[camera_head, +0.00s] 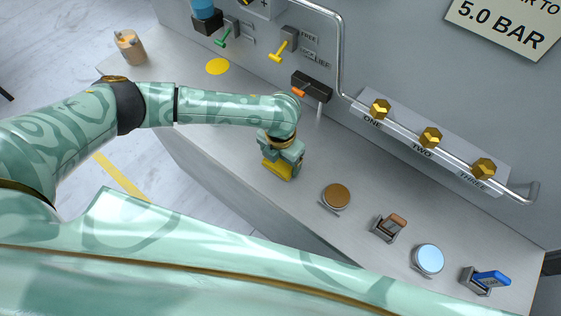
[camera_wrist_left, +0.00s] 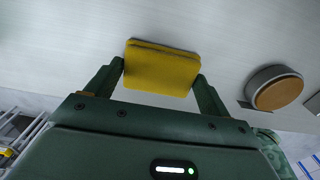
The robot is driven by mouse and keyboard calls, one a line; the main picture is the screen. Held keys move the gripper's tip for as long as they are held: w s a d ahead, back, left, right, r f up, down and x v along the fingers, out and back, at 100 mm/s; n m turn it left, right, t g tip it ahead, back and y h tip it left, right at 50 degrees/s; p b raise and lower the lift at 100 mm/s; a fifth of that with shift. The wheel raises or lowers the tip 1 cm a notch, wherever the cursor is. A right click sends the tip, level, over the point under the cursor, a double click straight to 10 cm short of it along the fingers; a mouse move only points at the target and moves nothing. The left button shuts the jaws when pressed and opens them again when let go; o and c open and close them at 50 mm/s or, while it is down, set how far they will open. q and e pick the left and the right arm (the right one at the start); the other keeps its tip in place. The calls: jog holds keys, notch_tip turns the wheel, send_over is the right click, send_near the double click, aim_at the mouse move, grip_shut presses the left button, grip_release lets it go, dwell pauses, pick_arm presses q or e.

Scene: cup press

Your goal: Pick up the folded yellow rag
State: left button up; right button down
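The folded yellow rag (camera_head: 278,170) lies on the grey bench top near its front edge, below my left gripper (camera_head: 281,163). In the left wrist view the rag (camera_wrist_left: 162,68) is a flat, stacked pad. My left gripper (camera_wrist_left: 158,72) has its two fingers wide apart, one at each side of the rag's near part. Narrow gaps seem to show between the fingers and the rag; whether the tips touch it is hard to tell. The gripper partly hides the rag in the head view. My right gripper is not in view.
Right of the rag are a brown round pad (camera_head: 337,195), a brown rocker switch (camera_head: 390,226), a light blue round pad (camera_head: 429,258) and a blue switch (camera_head: 489,280). A wooden cup (camera_head: 130,46) stands far left. Behind are a rail (camera_head: 340,60) and brass knobs (camera_head: 430,137).

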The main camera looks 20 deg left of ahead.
aim_at(282, 163)
pick_arm(q)
jog(key=shift+c, duration=0.5)
jog(key=shift+r, duration=0.2)
jog(key=r, duration=0.1)
jog(key=r+p, duration=0.1)
jog(key=r, duration=0.1)
jog(key=shift+s+d+r, duration=0.2)
jog(key=shift+d+r, duration=0.1)
jog(key=shift+r, duration=0.1)
jog(key=s+r, duration=0.1)
jog(key=d+r+p, duration=0.1)
jog(key=r, duration=0.1)
jog(key=s+d+r+p, duration=0.1)
jog(key=shift+s+d+r, duration=0.15)
jog(key=shift+s+r, duration=0.05)
jog(key=shift+s, duration=0.1)
jog(key=s+d+r+p, duration=0.2)
jog(key=s+d+r, duration=0.2)
jog(key=s+d, duration=0.2)
jog(key=shift+s+d+r, duration=0.2)
jog(key=shift+s+d, duration=0.05)
jog(key=shift+s, duration=0.45)
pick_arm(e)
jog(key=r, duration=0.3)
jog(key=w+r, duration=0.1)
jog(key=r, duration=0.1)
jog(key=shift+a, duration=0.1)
